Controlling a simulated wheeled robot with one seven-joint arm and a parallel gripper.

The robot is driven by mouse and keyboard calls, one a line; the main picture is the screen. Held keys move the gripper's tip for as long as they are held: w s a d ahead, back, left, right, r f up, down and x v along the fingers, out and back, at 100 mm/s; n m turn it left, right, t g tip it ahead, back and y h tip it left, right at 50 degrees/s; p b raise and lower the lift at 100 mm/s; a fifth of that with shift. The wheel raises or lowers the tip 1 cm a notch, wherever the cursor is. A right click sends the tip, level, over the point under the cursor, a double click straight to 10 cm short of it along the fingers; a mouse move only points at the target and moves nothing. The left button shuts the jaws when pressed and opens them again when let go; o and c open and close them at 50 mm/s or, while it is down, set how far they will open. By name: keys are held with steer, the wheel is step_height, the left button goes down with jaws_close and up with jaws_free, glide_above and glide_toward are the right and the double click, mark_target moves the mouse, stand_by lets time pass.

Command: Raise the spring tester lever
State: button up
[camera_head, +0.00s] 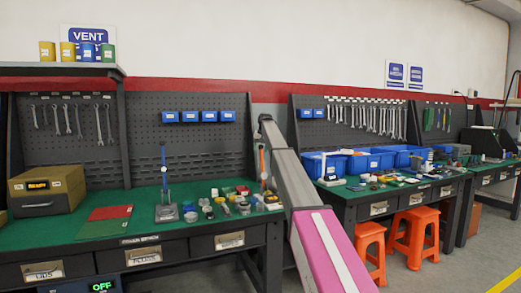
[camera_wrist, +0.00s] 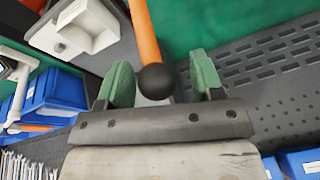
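An orange lever (camera_wrist: 145,35) with a black ball knob (camera_wrist: 155,82) fills the middle of the wrist view. The knob sits between the two green fingers of my gripper (camera_wrist: 160,60). The fingers are apart, with a clear gap on the right side of the knob; whether the left finger touches it I cannot tell. In the head view the orange lever (camera_head: 262,160) shows upright beside the far end of my arm, at the right end of the green bench. The gripper itself is mostly hidden there, and so is most of the tester's body.
The green bench (camera_head: 90,220) carries a tan box (camera_head: 45,190), red and green mats (camera_head: 108,213), a blue-columned stand (camera_head: 165,190) and several small parts. A pegboard (camera_head: 190,140) stands behind. Blue bins (camera_head: 325,165) are on the bench to the right.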

steer(key=v, duration=1)
steer(key=shift+r, duration=0.35)
steer(key=shift+s, duration=0.1)
